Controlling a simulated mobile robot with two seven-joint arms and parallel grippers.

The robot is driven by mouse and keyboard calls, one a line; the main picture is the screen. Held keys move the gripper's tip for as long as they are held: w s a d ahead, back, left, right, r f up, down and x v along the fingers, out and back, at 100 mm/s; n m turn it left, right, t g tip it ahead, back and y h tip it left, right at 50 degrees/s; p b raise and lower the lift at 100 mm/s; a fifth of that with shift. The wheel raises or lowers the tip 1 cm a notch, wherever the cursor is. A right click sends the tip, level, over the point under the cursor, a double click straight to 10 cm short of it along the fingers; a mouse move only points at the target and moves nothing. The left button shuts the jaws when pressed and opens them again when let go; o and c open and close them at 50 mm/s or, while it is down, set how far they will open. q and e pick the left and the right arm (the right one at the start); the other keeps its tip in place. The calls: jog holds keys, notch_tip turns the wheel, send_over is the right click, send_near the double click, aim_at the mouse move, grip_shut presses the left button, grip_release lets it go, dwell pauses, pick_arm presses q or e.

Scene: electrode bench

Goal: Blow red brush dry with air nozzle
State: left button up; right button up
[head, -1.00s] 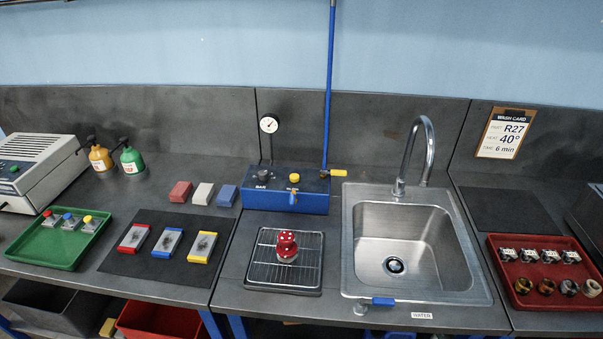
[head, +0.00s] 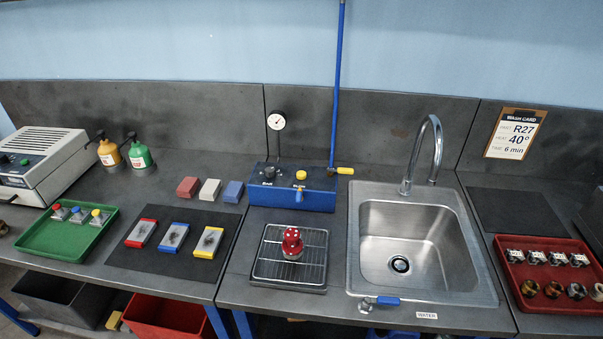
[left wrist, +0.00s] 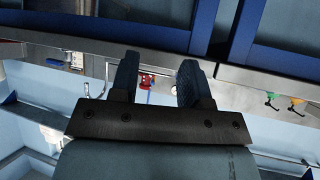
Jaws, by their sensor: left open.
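A red piece with white dots (head: 292,243) stands upright on a wire rack (head: 263,271); I cannot tell whether it is the red brush. A red-rimmed block (head: 141,233) with a dark patch lies on the black mat, and a small red-topped piece (head: 59,211) sits in the green tray. The blue air unit (head: 270,198) has a gauge, a yellow knob and a small blue nozzle (head: 299,195) on its front. My left gripper (left wrist: 158,62) is open and empty; a small red thing (left wrist: 147,82) shows beyond its fingers. Neither gripper shows in the head view.
The steel sink (head: 425,292) and tap (head: 437,135) stand right of the rack. The green tray (head: 72,251) and black mat (head: 160,260) lie left. A red tray (head: 520,311) of metal parts lies far right. Yellow and green bottles (head: 139,156) stand at back left.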

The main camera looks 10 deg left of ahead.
pick_arm(q)
grip_shut()
dwell(1.5)
